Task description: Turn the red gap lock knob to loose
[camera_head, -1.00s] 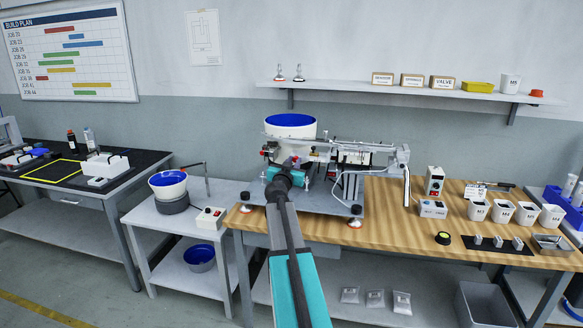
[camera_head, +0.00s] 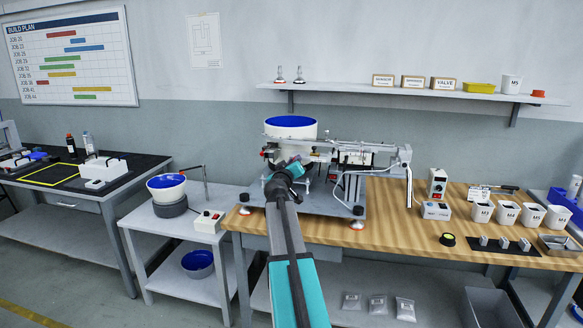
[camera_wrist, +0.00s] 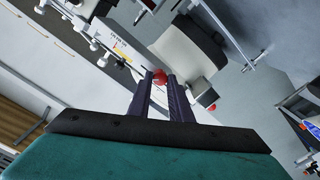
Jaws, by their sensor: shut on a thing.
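The red gap lock knob (camera_wrist: 159,75) shows in the wrist view between the tips of my gripper (camera_wrist: 158,80), whose two dark fingers are shut on it. In the head view my arm reaches up to the machine on the wooden bench, and the wrist hides the knob and the fingertips of my gripper. The machine (camera_head: 330,205) has a white bowl with a blue inside (camera_head: 291,127) at its back and a rail running to the right. I cannot tell the knob's turn position from these views.
A second red knob (camera_wrist: 211,107) shows right of the fingers in the wrist view. A side table (camera_head: 150,222) with a smaller blue bowl (camera_head: 167,186) and a switch box (camera_head: 209,221) stands left. White bins (camera_head: 507,212) stand at the bench's right.

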